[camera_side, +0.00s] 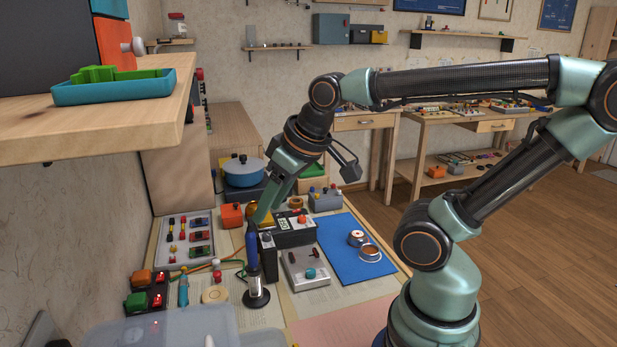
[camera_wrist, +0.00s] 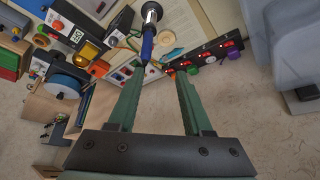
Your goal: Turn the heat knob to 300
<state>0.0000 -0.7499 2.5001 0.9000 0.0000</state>
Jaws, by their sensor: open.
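A black station box (camera_side: 296,232) with a small lit display (camera_side: 283,224) stands on the bench. An orange knob (camera_side: 302,219) is on it; no heat label is readable. In the wrist view the display (camera_wrist: 77,36) and orange knob (camera_wrist: 57,25) are at the upper left. The knob's setting is too small to read. My gripper (camera_side: 257,221) is left of the box in the side view, apart from the knob. In the wrist view my gripper (camera_wrist: 160,80) has its two green fingers spread, with nothing held between them.
A blue-handled soldering iron (camera_side: 252,248) stands upright close to my fingertips. A grey box with a teal knob (camera_side: 310,272) is in front of the station. A blue mat (camera_side: 352,248) holds metal cups. A blue pot (camera_side: 244,174) stands behind. A wooden shelf (camera_side: 100,125) overhangs at left.

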